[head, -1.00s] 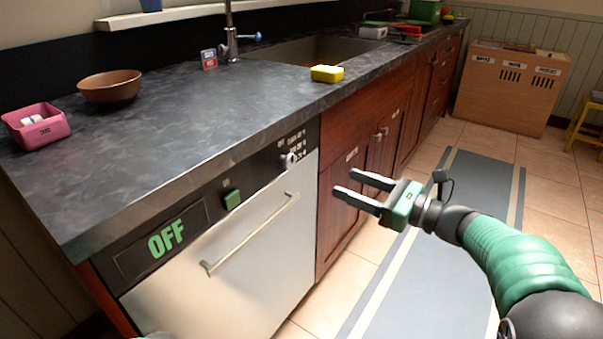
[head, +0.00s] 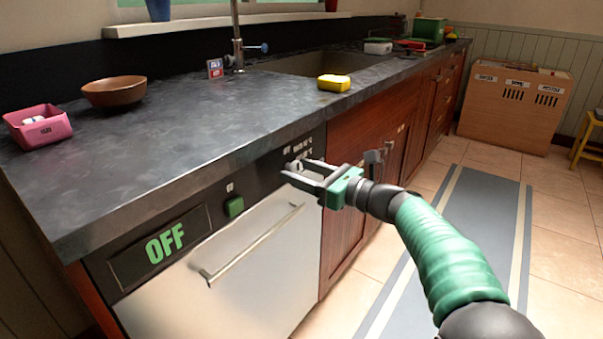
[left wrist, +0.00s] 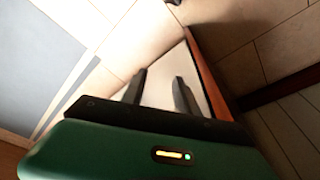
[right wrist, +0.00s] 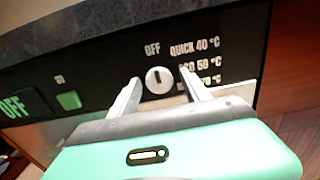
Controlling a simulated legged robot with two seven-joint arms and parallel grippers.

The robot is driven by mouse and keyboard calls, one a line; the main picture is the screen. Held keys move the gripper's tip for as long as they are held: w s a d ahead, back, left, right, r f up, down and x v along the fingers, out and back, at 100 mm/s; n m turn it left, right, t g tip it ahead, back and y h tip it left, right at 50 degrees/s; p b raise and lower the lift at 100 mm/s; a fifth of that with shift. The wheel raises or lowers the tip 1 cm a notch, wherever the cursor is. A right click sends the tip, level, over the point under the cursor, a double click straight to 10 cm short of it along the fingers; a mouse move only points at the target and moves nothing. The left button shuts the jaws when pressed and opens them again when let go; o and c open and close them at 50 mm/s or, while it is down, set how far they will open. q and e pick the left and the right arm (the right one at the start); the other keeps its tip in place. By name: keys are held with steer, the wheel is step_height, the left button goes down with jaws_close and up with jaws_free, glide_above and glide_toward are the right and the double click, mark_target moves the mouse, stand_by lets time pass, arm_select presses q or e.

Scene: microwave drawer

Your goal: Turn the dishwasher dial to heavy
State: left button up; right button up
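The dishwasher (head: 235,262) has a black control panel with a lit green "OFF" display (head: 165,243) and a green button (head: 234,206). The round white dial (right wrist: 159,80) sits at the panel's right end in the right wrist view, with labels OFF, QUICK 40, ECO 50 and a partly covered 70 line. Its slot looks roughly upright. My right gripper (right wrist: 160,88) is open, its fingers on either side of the dial; I cannot tell whether they touch it. My left gripper (left wrist: 158,88) is open and empty, pointing toward the floor; it is not in the head view.
The dishwasher handle (head: 250,245) sticks out below the panel. The dark countertop (head: 200,130) overhangs above it, with a pink box (head: 38,128), brown bowl (head: 114,92) and yellow sponge (head: 334,83) on top. The floor to the right is open.

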jaws_close()
